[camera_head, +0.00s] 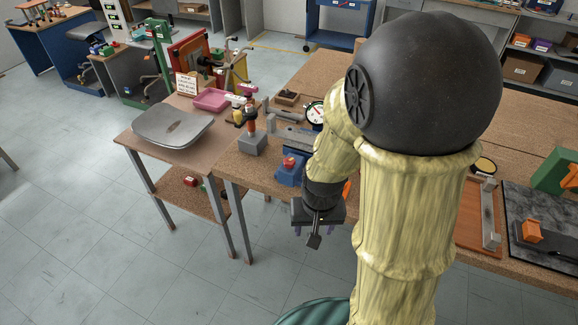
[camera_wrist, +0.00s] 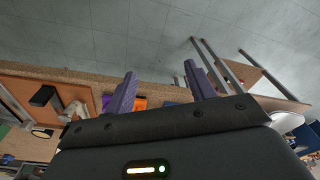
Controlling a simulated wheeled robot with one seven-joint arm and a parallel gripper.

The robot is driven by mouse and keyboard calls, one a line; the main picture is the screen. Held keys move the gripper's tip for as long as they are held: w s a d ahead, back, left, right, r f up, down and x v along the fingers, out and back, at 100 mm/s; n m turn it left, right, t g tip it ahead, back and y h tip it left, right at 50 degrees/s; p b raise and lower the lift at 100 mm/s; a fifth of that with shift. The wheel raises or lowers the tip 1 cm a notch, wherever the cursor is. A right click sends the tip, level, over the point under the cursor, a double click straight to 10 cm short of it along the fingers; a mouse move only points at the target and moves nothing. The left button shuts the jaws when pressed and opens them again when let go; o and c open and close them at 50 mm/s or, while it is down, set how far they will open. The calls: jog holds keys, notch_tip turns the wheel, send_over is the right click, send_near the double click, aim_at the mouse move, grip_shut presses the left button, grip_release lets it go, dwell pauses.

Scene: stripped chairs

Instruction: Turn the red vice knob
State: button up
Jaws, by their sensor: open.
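A red knob (camera_head: 290,162) shows on the blue vice (camera_head: 289,176) at the front edge of the wooden workbench, just left of my forearm. My arm hides part of the vice. My gripper (camera_head: 313,232) hangs in front of the bench edge, below and to the right of the knob in the picture, apart from it. In the wrist view my gripper (camera_wrist: 160,72) has its two purple fingers spread, with nothing held between them.
A side table (camera_head: 126,139) with a grey seat shell (camera_head: 172,126) and a pink tray (camera_head: 211,99) stands to the left. A dial gauge (camera_head: 315,113) is behind the vice. An orange block (camera_head: 531,231) lies at the right. The floor before the bench is clear.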

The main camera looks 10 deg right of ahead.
notch_tip(320, 180, down, 15)
jog(key=w+d+m+g+h+b, duration=0.1)
jog(key=d+m+g+h+b, duration=0.15)
jog(key=m+b, duration=0.2)
jog(key=m+t+h+b, duration=0.2)
jog(key=t+h+b, duration=0.75)
jog(key=t, duration=0.55)
send_near(286, 167)
jog(key=s+a+y, duration=0.1)
jog(key=s+a, duration=0.2)
jog(key=s, duration=0.2)
jog(key=shift+w+a+r+n, duration=0.1)
jog(key=shift+w+r+n, duration=0.05)
jog(key=shift+r+n, duration=0.15)
jog(key=shift+w, duration=0.1)
jog(key=p+x, duration=0.1)
jog(key=x, duration=0.7)
jog(key=p+x, duration=0.2)
jog(key=x, duration=0.7)
jog(key=shift+r, duration=0.2)
